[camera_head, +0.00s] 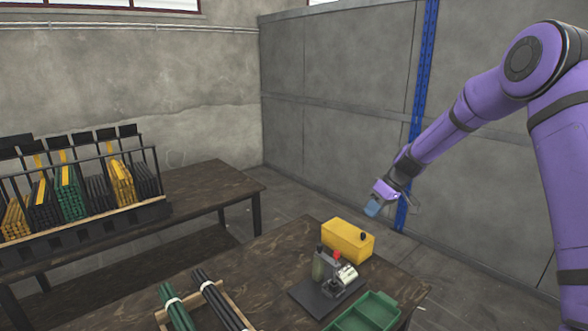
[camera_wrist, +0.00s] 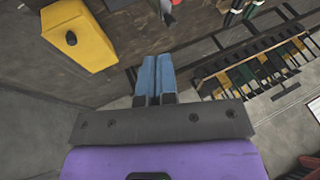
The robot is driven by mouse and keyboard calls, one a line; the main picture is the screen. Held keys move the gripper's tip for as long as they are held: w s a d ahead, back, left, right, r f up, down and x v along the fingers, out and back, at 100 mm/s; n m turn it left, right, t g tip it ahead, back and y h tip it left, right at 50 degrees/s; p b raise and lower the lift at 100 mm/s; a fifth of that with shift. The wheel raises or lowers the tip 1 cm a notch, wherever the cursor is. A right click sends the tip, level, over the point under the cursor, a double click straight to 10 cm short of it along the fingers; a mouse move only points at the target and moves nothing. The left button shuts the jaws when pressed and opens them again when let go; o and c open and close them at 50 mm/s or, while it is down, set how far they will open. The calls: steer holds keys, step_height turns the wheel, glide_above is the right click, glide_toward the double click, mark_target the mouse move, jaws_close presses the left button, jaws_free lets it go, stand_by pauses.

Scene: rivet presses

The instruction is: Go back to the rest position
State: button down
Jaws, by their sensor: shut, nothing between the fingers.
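My gripper (camera_head: 373,208) hangs from the purple arm at the right in the head view, in the air behind and to the right of the yellow box (camera_head: 347,241). Its blue fingers also show in the wrist view (camera_wrist: 156,78), side by side and shut, with nothing held. The yellow box, with a black knob, stands on the dark wooden table (camera_head: 262,262). It shows at the upper left of the wrist view (camera_wrist: 80,33), apart from the fingers.
A rivet press (camera_head: 333,272) stands on the table beside a green tray (camera_head: 367,313). Wooden holders with green and black rods (camera_head: 205,299) lie at the front. A rack (camera_head: 85,222) of coloured bars stands on the left table. A blue post (camera_head: 424,75) rises behind my arm.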

steer(key=s+r+m+t+h, duration=0.2)
steer(key=s+r+m+h, duration=0.15)
steer(key=s+r, duration=1.75)
steer(key=s+d+r+m+t+h, duration=0.1)
steer(key=s+d+m, duration=0.1)
steer(key=s, duration=0.9)
steer(key=s+d+r+m+t+h, duration=0.1)
steer(key=s+d+r+m, duration=0.1)
steer(key=s, duration=1)
steer(key=shift+t, duration=0.4)
